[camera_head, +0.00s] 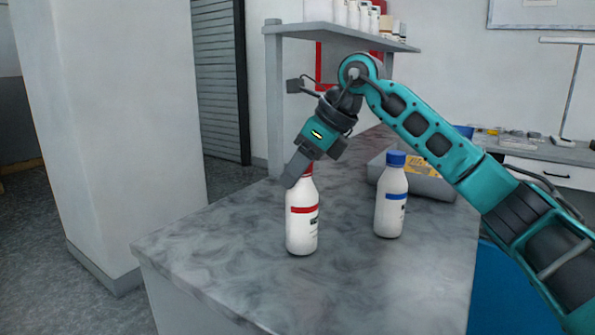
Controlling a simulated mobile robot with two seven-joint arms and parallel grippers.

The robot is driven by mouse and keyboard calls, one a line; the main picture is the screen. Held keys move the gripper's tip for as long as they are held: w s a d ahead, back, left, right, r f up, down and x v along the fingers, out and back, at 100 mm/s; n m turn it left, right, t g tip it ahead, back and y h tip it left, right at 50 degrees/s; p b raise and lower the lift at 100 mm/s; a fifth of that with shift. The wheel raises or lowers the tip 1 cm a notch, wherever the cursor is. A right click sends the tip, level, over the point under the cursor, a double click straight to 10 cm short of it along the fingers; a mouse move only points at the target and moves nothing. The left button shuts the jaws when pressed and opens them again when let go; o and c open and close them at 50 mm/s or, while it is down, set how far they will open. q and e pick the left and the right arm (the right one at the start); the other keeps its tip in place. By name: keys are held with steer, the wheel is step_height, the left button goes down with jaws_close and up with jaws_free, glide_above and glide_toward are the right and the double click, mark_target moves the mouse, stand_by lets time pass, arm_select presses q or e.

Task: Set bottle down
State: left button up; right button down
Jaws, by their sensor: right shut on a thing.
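A white bottle with a red band and red cap (302,222) stands upright near the front of the grey marbled counter (220,262). Its base appears to touch the counter top. My right gripper (297,174) reaches down from the upper right and is shut on this bottle at its cap and neck, hiding part of the cap. A second white bottle with a blue cap and blue band (391,200) stands upright to the right, apart from the gripper. My left gripper is not in view.
A grey tray-like box with a yellow label (430,183) sits behind the blue-capped bottle. A shelf (335,36) with several white bottles stands at the back. A white pillar (115,130) is left of the counter. The counter's front left is clear.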

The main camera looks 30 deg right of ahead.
steer(key=shift+r, duration=0.1)
steer(key=c, duration=0.7)
jaws_free()
steer(key=shift+f, duration=0.2)
